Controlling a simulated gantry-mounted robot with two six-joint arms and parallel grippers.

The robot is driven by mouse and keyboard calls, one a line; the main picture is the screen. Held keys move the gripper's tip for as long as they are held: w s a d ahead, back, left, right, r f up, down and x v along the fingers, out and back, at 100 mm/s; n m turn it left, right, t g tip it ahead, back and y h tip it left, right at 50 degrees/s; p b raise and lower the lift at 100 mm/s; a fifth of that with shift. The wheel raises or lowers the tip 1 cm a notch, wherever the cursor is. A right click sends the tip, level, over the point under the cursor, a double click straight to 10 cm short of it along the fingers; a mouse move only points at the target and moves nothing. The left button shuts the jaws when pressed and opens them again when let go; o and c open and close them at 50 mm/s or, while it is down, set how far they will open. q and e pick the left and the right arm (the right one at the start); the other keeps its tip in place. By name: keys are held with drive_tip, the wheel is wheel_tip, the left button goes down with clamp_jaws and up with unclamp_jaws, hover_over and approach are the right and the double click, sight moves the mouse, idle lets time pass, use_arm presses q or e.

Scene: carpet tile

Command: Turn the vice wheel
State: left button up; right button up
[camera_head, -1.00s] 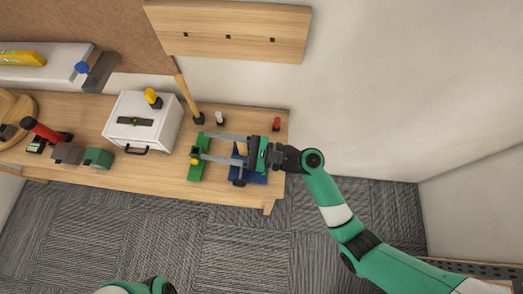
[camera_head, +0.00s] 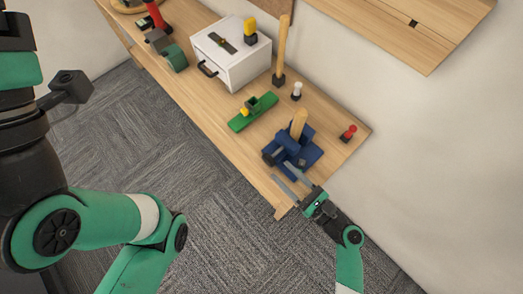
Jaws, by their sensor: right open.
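The blue vice (camera_head: 309,155) stands near the right end of the wooden bench, with an upright wooden piece (camera_head: 299,122) at its jaws. A dark round part at its front left may be the wheel (camera_head: 268,157), but it is too small to be sure. My right gripper (camera_head: 282,172) is open and empty, its two grey fingers pointing at the vice's front from the lower right. I cannot tell whether the fingertips touch the vice. My left arm fills the left side, and its gripper is outside the picture.
A green plane-like tool (camera_head: 252,112) lies left of the vice. A white box (camera_head: 231,55), a wooden-handled tool (camera_head: 281,50), a white-topped peg (camera_head: 296,91) and a red-handled tool (camera_head: 348,133) also stand on the bench (camera_head: 205,93). The carpet (camera_head: 170,150) in front is clear.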

sight(269, 160)
drive_tip(key=b+x, duration=0.2)
drive_tip(key=x, duration=0.8)
drive_tip(key=shift+a, duration=0.1)
drive_tip(key=shift+c, duration=0.3)
clamp_jaws()
